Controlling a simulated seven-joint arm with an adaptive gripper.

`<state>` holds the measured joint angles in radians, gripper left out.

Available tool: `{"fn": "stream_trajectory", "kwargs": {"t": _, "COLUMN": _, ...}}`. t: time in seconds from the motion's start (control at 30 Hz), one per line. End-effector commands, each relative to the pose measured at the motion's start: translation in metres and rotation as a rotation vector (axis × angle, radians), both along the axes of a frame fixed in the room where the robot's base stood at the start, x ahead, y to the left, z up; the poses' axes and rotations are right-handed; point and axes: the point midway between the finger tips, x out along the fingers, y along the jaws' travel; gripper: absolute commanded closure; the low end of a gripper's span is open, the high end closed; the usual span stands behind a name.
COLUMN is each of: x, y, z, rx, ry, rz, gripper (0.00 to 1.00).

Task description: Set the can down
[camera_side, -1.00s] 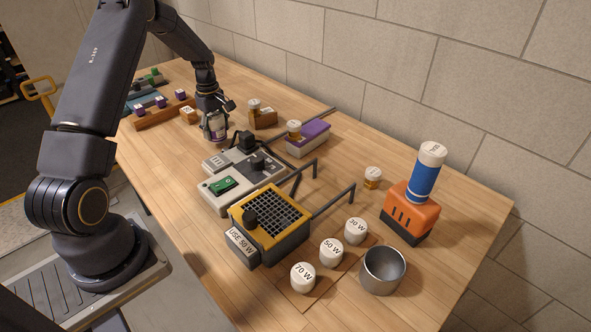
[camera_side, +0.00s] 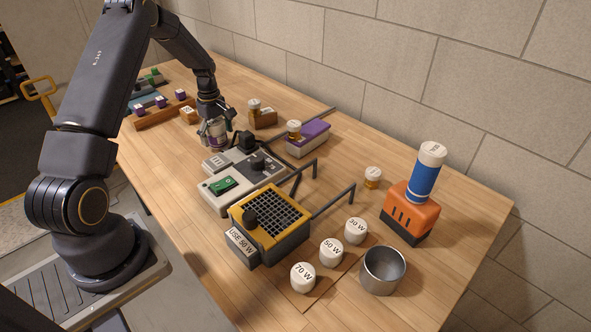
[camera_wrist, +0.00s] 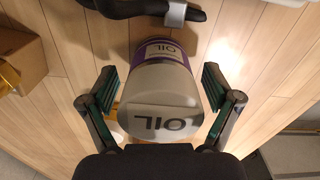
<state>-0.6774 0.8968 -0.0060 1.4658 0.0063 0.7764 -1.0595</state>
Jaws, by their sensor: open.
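The can (camera_side: 217,138) is a grey cylinder with a purple band, standing on the wooden table (camera_side: 400,180) behind the grey switch box in the side view. In the wrist view the can (camera_wrist: 163,100) shows the word OIL on its top and on its side label. My gripper (camera_side: 215,118) is above and around the can. In the wrist view its two fingers (camera_wrist: 158,98) are spread wide, one on each side of the can, with a gap to it on both sides. The can's underside is hidden.
A purple-topped box (camera_side: 308,136) and a brown block (camera_side: 262,118) lie to the right. A rack (camera_side: 162,112) is behind at left.

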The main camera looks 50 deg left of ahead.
Motion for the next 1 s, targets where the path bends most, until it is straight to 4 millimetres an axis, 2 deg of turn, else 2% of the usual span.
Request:
{"fn": "stream_trajectory", "kwargs": {"t": 0.17, "x": 0.0, "y": 0.0, "z": 0.012, "rx": 0.001, "ry": -0.001, "rz": 0.0, "gripper": 0.11}}
{"fn": "stream_trajectory", "kwargs": {"t": 0.5, "x": 0.001, "y": 0.0, "z": 0.086, "rx": 0.003, "ry": -0.004, "rz": -0.001, "gripper": 0.11}}
{"fn": "stream_trajectory", "kwargs": {"t": 0.63, "x": 0.0, "y": 0.0, "z": 0.107, "rx": 0.002, "ry": -0.003, "rz": 0.0, "gripper": 0.11}}
{"fn": "stream_trajectory", "kwargs": {"t": 0.77, "x": 0.0, "y": -0.001, "z": 0.121, "rx": 0.002, "ry": -0.003, "rz": -0.006, "gripper": 0.11}}
{"fn": "stream_trajectory", "kwargs": {"t": 0.87, "x": 0.002, "y": -0.017, "z": 0.141, "rx": 0.012, "ry": -0.019, "rz": -0.067, "gripper": 0.11}}
{"fn": "stream_trajectory", "kwargs": {"t": 0.97, "x": 0.003, "y": -0.054, "z": 0.178, "rx": 0.039, "ry": -0.059, "rz": -0.222, "gripper": 0.11}}
{"fn": "stream_trajectory", "kwargs": {"t": 1.0, "x": 0.0, "y": -0.075, "z": 0.196, "rx": 0.055, "ry": -0.081, "rz": -0.31, "gripper": 0.11}}
